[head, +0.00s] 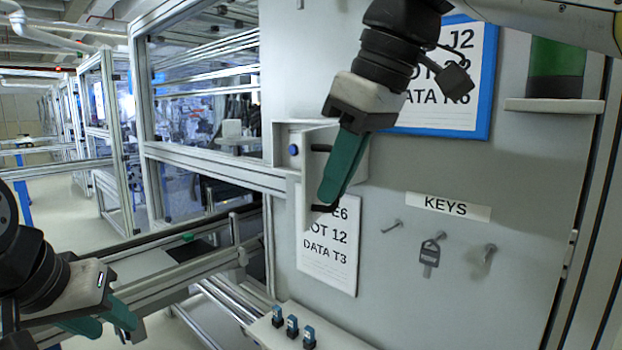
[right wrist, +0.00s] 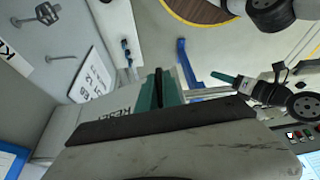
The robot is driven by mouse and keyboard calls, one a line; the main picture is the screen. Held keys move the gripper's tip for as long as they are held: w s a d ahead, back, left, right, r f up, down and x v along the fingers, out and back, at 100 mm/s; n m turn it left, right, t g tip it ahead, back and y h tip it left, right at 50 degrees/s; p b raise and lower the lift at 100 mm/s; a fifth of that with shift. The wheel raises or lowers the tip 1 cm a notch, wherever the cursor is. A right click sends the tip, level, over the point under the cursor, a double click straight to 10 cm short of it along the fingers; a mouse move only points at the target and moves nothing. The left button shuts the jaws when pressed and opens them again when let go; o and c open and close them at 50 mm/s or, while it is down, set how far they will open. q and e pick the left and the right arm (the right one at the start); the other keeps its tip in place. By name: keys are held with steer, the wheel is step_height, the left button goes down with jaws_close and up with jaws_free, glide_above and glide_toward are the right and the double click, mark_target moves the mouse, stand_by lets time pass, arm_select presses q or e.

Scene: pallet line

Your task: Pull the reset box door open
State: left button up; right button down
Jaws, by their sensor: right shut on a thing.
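The word RESET shows on a pale surface (right wrist: 95,116) in the right wrist view. My right gripper (head: 325,205) is shut on the black door handle, its green fingers pointing down; its fingertips show in the right wrist view (right wrist: 160,88). My left gripper (head: 108,322) is at lower left, its green fingers apart and empty.
A KEYS label (head: 450,206) is above several wall hooks, one holding a grey key (head: 430,255). A paper sign (head: 328,246) hangs below the box, and a blue-framed sign (head: 445,90) is behind my right arm. Small blue parts (head: 292,326) stand on a ledge below.

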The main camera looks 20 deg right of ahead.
steer(key=c, duration=1.5)
jaws_free()
steer(key=v, duration=0.7)
steer(key=shift+s+d+r, duration=0.1)
steer(key=shift+d+r, duration=0.05)
steer(key=shift+r, duration=0.2)
